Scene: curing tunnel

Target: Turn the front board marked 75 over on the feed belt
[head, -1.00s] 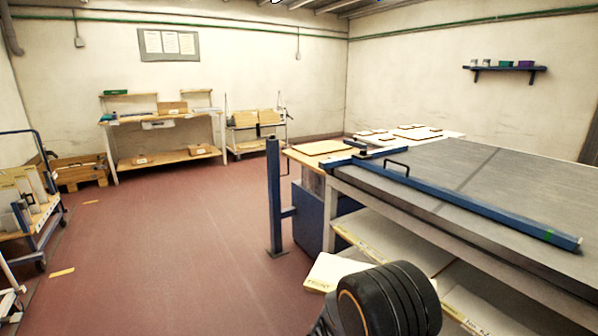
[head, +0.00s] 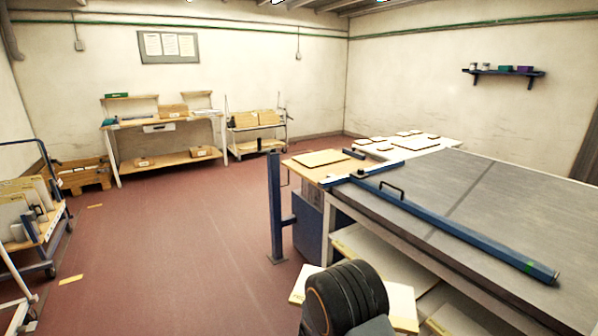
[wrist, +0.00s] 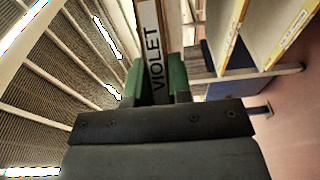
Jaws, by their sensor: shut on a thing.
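My gripper (wrist: 157,80) shows in the wrist view with its two green pads shut on a thin light board with a dark edge (wrist: 153,40). Most of that board lies out of the picture. My gripper is not seen in the head view, where only a black part of my arm shows at the bottom. No marking 75 is readable in either view. A wide grey surface (head: 510,190) at the right has a dark seam; I cannot tell if it is the feed belt.
A blue bar with a handle (head: 450,224) lies along the grey surface. Pale boards (head: 385,268) lie on the shelf below it. A blue post (head: 274,210) stands beside the end table (head: 299,170). A loaded cart (head: 50,232) is at the left. The red floor between is clear.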

